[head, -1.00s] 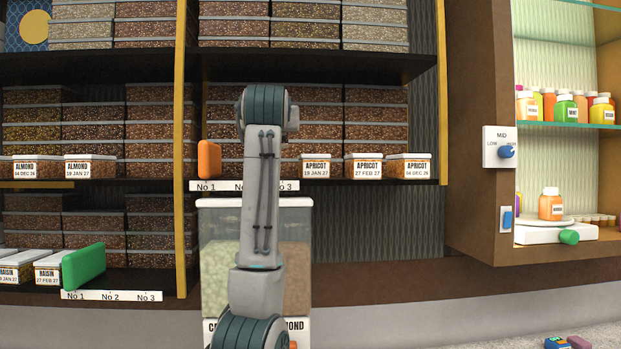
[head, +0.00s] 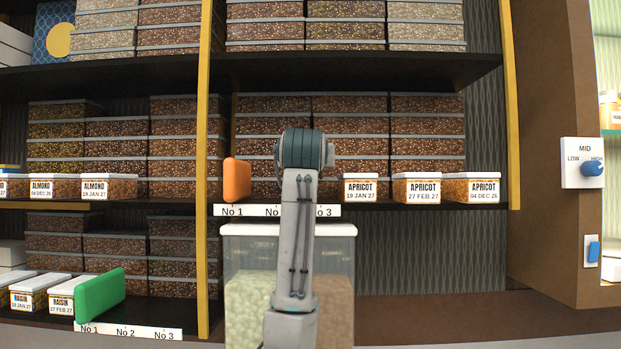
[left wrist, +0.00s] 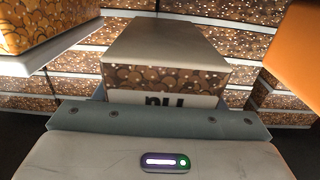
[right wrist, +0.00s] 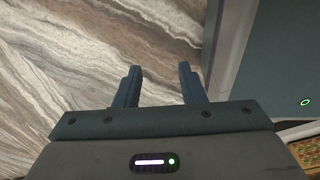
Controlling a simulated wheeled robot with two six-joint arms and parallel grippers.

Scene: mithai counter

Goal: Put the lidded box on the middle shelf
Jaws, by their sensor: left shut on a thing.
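The held box (left wrist: 165,70) shows in the left wrist view with a pale flat face, brown nutty contents and a partly hidden label. My left gripper (left wrist: 160,98) is shut on it. An apricot-coloured box with a white edge is at the upper left, and an orange divider (left wrist: 297,50) is at the right. In the head view my left arm reaches up before the middle shelf (head: 475,211), between the orange divider (head: 237,180) and the apricot boxes (head: 361,188). It hides the gripper and held box there. My right gripper (right wrist: 158,86) is open and empty.
Tags No 1 to No 3 (head: 232,210) run along the middle shelf edge. Almond boxes (head: 109,188) stand left of the yellow post (head: 204,150). A green divider (head: 100,295) and raisin boxes are on the lower shelf. A clear bin (head: 340,255) stands below. Stacked boxes fill the back.

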